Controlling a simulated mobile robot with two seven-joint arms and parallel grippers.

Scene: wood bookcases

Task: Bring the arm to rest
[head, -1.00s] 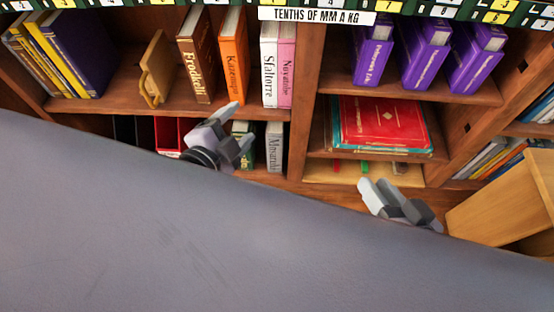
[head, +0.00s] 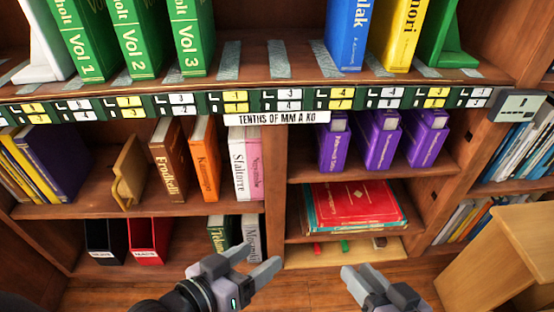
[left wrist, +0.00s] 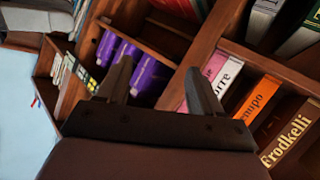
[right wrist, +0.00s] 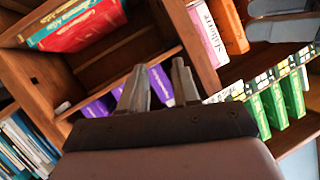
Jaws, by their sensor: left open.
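In the head view my left gripper (head: 258,260) is in front of the bottom shelf of the bookcase, left of the picture's middle. Its fingers are spread with nothing between them. The left wrist view shows the same open fingers (left wrist: 157,80). My right gripper (head: 360,277) is at the bottom, right of the middle, in front of the lower right shelf. In the right wrist view its fingers (right wrist: 159,68) are a smaller gap apart and empty. Both grippers are apart from each other and appear clear of the books.
The wooden bookcase holds green volumes (head: 133,40), purple books (head: 380,140), a red book (head: 350,203), an orange book (head: 205,160) and a brown book (head: 170,160). A wooden box-like piece (head: 510,250) stands at the lower right. Bare floor shows between the grippers.

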